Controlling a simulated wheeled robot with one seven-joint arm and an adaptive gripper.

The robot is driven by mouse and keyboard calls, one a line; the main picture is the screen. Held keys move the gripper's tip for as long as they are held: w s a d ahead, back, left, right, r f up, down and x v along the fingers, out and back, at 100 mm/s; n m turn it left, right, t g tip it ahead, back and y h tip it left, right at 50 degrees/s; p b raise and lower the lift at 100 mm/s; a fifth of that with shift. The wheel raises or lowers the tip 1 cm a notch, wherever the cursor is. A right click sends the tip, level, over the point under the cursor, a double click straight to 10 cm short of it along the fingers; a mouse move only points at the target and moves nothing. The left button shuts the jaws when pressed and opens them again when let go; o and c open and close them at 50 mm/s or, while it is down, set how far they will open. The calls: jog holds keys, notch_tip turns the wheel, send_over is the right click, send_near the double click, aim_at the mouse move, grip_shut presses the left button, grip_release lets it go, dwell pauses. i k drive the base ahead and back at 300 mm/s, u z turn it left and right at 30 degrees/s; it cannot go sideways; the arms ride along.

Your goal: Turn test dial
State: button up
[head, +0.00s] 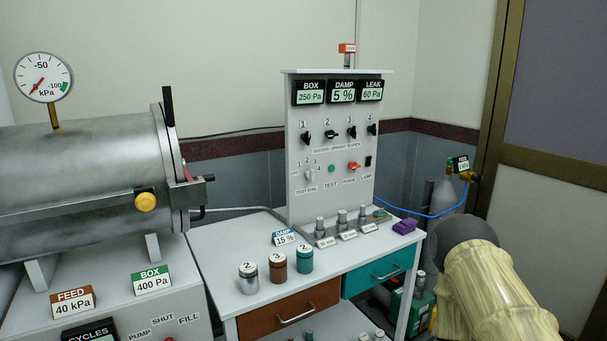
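The test dial (310,177) is a small pale grey knob at the lower left of the upright control panel (342,208). A "TEST DIAL" label sits below it and small numbers are printed around it. Which number it points at is too small to tell. A green button (332,169) marked "TEST" and a red knob (354,166) are to its right. Part of my arm shows at the lower right, well apart from the panel. My gripper is not in view.
Black numbered knobs (330,134) line the panel above the dial, under three displays. Several capped jars (304,260) and small metal cylinders (342,217) stand on the bench before it. A metal chamber (90,180) is at left. A gas cylinder (440,204) is at right.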

aim_at(310, 173)
jog(key=u, duration=0.5)
jog(key=i, duration=0.95)
jog(key=z, duration=0.4)
